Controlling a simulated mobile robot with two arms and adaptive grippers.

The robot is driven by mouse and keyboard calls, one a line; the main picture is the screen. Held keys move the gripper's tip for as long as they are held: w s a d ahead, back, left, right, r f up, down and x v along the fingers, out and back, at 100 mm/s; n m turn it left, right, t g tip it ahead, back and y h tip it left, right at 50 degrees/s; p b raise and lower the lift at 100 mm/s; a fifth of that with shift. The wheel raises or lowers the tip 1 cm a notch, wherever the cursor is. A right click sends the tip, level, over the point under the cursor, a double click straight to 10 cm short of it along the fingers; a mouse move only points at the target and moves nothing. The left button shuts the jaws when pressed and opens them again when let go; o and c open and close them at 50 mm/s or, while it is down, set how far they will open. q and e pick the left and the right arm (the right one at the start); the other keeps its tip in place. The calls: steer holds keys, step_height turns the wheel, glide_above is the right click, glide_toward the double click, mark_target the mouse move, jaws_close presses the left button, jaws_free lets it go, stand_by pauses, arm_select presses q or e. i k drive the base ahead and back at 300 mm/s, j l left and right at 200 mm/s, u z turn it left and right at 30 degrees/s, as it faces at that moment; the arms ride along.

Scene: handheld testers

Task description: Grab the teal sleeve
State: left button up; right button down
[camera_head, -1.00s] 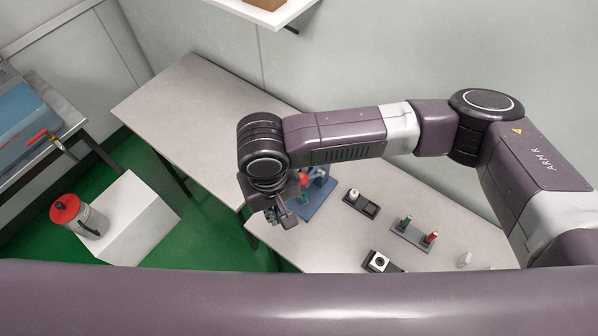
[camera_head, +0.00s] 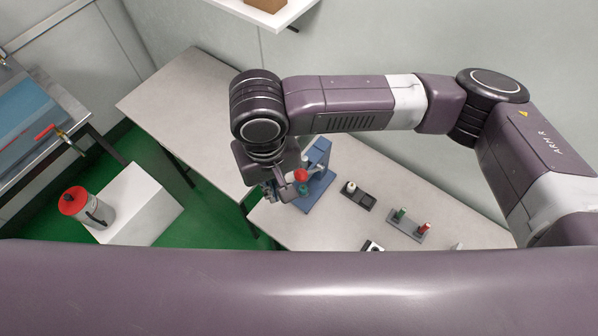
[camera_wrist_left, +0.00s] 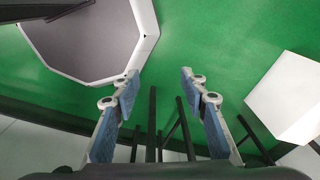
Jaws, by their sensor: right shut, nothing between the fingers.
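A small teal piece (camera_head: 303,188), which looks like the teal sleeve, shows below a red round knob (camera_head: 300,175) at the blue stand (camera_head: 318,158) on the table. My right gripper (camera_head: 279,197) is shut and empty, just left of the teal piece and above the table's near left part; I cannot tell whether they touch. My right wrist hides part of the space behind it. My left gripper (camera_wrist_left: 160,78) shows only in the left wrist view, open and empty above the green floor.
Right of the blue stand, the table (camera_head: 285,228) holds a dark holder with a white-topped piece (camera_head: 351,187) and a grey holder (camera_head: 407,225) with green and red pieces. The table's far left part is clear.

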mark_target(303, 188)
steer(key=k, duration=1)
